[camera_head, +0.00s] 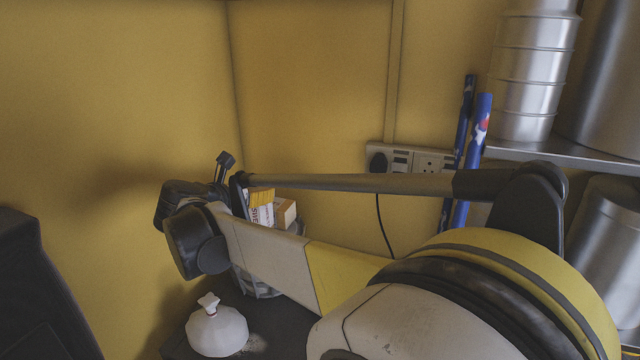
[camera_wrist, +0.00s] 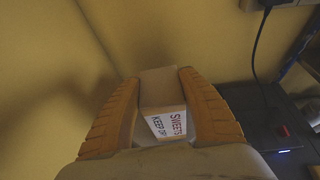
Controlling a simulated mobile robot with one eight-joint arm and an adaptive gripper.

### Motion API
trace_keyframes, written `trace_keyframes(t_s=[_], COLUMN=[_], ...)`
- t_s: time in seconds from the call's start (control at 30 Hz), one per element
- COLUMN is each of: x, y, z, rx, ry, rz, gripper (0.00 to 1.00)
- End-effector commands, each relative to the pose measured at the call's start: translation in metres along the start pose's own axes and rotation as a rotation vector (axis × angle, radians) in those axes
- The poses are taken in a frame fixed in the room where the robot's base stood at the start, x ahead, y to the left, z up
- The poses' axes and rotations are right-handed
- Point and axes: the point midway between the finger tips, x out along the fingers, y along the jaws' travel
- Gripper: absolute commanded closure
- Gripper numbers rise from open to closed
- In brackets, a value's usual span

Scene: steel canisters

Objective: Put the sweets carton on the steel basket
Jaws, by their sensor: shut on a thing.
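The sweets carton is a small tan and white box with a "SWEETS KEEP DRY" style label. In the wrist view the carton (camera_wrist: 162,90) sits between the two orange fingers of my gripper (camera_wrist: 160,78), which are shut on its sides. In the head view the carton (camera_head: 286,212) shows behind my arm, with an orange finger beside it. The steel basket (camera_head: 262,291) is mostly hidden by my arm; a grey part shows below the arm, under the carton. I cannot tell whether carton and basket touch.
A white faceted container (camera_head: 217,332) with a knob stands on the dark surface beside the basket. A wall socket (camera_head: 410,160) with a black plug and cable is behind. Blue tubes (camera_head: 472,145) and steel canisters (camera_head: 530,75) on a shelf stand at right. Yellow walls close the corner.

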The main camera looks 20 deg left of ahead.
Motion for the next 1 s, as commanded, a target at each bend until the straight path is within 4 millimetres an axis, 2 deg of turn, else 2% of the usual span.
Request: trace_keyframes(t_s=[0.07, 0.1, 0.13, 0.17, 0.43, 0.6, 1.0], x=[0.002, 0.001, 0.001, 0.001, 0.001, -0.005, -0.093], y=[0.0, 0.0, 0.0, 0.0, 0.0, 0.0, 0.001], z=[-0.004, -0.003, -0.003, -0.002, -0.002, 0.007, 0.002], rx=[0.0, 0.0, 0.0, 0.0, 0.0, -0.001, -0.002], ry=[0.0, 0.0, 0.0, 0.0, 0.0, 0.0, 0.0], rz=[0.0, 0.0, 0.0, 0.0, 0.0, 0.001, 0.003], gripper=[0.93, 0.43, 0.34, 0.32, 0.32, 0.32, 0.32])
